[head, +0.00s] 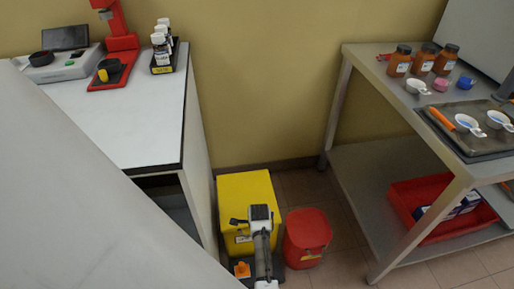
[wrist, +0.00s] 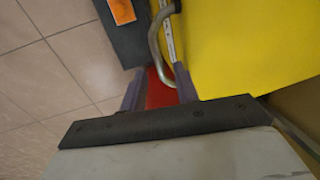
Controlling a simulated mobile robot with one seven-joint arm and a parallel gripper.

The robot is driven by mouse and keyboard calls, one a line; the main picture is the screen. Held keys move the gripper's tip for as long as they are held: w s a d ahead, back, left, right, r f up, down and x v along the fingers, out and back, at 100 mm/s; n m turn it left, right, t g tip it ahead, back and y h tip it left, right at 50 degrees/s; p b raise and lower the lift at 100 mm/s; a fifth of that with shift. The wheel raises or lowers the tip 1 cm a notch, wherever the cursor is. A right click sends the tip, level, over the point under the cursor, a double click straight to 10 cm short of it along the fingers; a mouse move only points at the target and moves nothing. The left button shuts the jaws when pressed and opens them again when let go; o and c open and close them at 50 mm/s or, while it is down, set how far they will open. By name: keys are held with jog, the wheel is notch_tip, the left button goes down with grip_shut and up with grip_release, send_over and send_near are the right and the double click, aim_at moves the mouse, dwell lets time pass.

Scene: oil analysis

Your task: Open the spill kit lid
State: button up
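A yellow box (head: 243,190), which looks like the spill kit, stands on the floor between the white bench and the steel table. Its top looks closed in the head view, though my arm covers part of the front. In the wrist view a smooth yellow surface (wrist: 240,45) fills the right side. A curved grey handle (wrist: 156,42) is at its left edge. A red surface shows between the fingers.
A red bin (head: 306,238) stands right beside the yellow box. The white bench (head: 135,125) is on the left and the steel table (head: 365,150) on the right. A dark piece with an orange label (wrist: 122,11) lies near the handle. Tiled floor is free in front of the table.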

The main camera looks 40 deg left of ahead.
jog(key=shift+f, duration=0.15)
jog(key=shift+c, duration=0.3)
grip_shut()
